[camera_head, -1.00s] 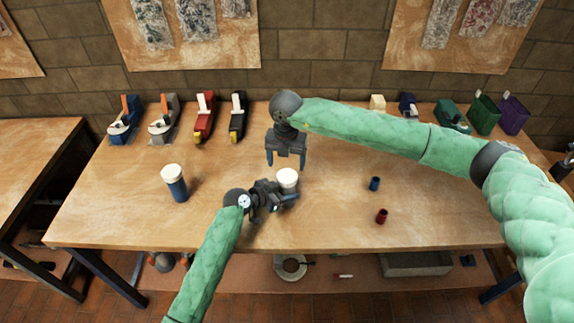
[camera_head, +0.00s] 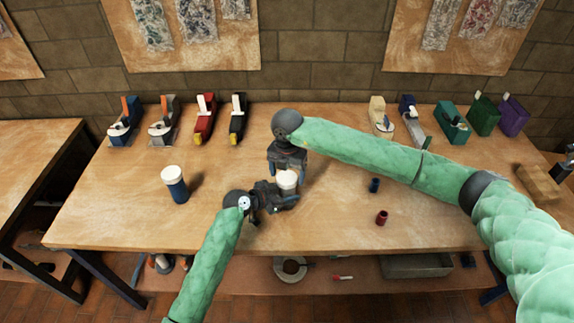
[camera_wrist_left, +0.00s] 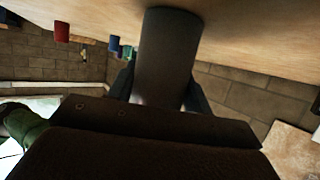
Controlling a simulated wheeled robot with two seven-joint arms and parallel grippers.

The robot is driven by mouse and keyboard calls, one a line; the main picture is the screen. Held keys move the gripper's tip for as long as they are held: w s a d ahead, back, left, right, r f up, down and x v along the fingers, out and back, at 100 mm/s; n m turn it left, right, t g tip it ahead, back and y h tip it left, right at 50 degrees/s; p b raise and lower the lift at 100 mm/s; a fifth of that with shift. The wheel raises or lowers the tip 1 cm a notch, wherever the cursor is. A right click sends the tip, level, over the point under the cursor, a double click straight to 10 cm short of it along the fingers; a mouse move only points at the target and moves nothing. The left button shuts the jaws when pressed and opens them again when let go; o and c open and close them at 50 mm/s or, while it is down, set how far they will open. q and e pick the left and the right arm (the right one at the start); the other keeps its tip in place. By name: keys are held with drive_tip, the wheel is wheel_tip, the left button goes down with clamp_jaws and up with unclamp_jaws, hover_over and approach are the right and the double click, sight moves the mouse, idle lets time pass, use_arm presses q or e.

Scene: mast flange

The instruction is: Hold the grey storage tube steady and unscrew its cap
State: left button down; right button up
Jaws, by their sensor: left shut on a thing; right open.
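The storage tube stands upright, mostly hidden in the head view by my left gripper; its grey body (camera_wrist_left: 165,60) fills the middle of the left wrist view. Its white cap (camera_head: 288,178) sits on top. My left gripper (camera_head: 287,199) is shut around the tube's body below the cap. My right gripper (camera_head: 288,173) points down from above, open, with its fingers at the two sides of the cap. Whether the fingers touch the cap cannot be told.
A blue tube with a white cap (camera_head: 175,184) stands to the left on the table (camera_head: 120,215). A small blue cup (camera_head: 375,185) and a red cup (camera_head: 382,217) are to the right. Several tape dispensers, such as a red one (camera_head: 205,118), line the back edge.

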drive_tip(key=shift+f, duration=0.5)
drive_tip(key=c, duration=1)
drive_tip(key=shift+n, duration=1.8)
drive_tip(key=o, duration=1.1)
